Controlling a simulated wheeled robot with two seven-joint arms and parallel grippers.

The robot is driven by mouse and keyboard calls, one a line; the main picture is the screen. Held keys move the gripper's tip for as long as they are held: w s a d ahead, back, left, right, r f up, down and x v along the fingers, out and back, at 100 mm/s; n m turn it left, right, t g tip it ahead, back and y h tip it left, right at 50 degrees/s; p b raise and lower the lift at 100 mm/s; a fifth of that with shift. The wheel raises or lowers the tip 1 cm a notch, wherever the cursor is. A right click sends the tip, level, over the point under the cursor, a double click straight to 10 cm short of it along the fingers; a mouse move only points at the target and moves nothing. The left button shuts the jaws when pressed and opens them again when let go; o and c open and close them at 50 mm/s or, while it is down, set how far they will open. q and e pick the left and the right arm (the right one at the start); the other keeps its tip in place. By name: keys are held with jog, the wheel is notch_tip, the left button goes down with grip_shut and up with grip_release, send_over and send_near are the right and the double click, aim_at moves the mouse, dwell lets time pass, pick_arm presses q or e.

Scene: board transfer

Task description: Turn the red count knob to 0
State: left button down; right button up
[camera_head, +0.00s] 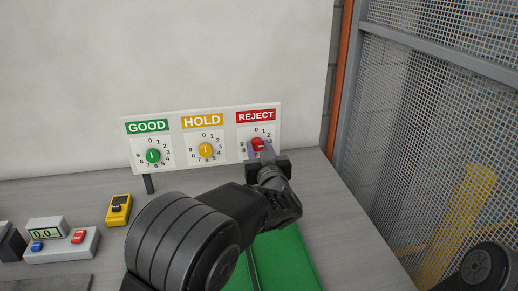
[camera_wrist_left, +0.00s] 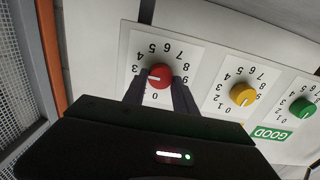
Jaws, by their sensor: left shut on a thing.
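The red knob (camera_head: 258,144) is on the REJECT dial at the right end of a white panel. My left gripper (camera_head: 260,150) is at this knob, with its fingers on either side. In the left wrist view the dial is upside down, and my left gripper (camera_wrist_left: 161,92) is shut on the red knob (camera_wrist_left: 160,75). The knob's white pointer line points left there, towards the side with the 3; the exact number is partly hidden by a finger. The 0 shows below the knob, between the fingers. My right gripper is out of view.
The yellow HOLD knob (camera_head: 205,150) and green GOOD knob (camera_head: 153,156) are beside it on the same panel. A yellow device (camera_head: 118,210) and a grey box with a display (camera_head: 47,228) stand on the table at left. A green surface (camera_head: 290,260) lies below my arm.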

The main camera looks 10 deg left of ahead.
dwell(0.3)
pick_arm(q)
jog(key=n+b, duration=0.3)
jog(key=shift+a+f+b, duration=0.1)
jog(key=shift+f+b, duration=0.1)
jog(key=shift+b, duration=0.15)
jog(key=n+b, duration=0.9)
jog(key=n, duration=0.1)
jog(key=shift+a+f+b, duration=0.15)
jog(key=shift+b, duration=0.25)
jog(key=n+b, duration=0.2)
jog(key=shift+n, duration=0.4)
jog(key=shift+n+b, duration=0.95)
jog(key=shift+n, duration=0.15)
jog(key=shift+r, duration=0.2)
jog(key=c, duration=1)
grip_release()
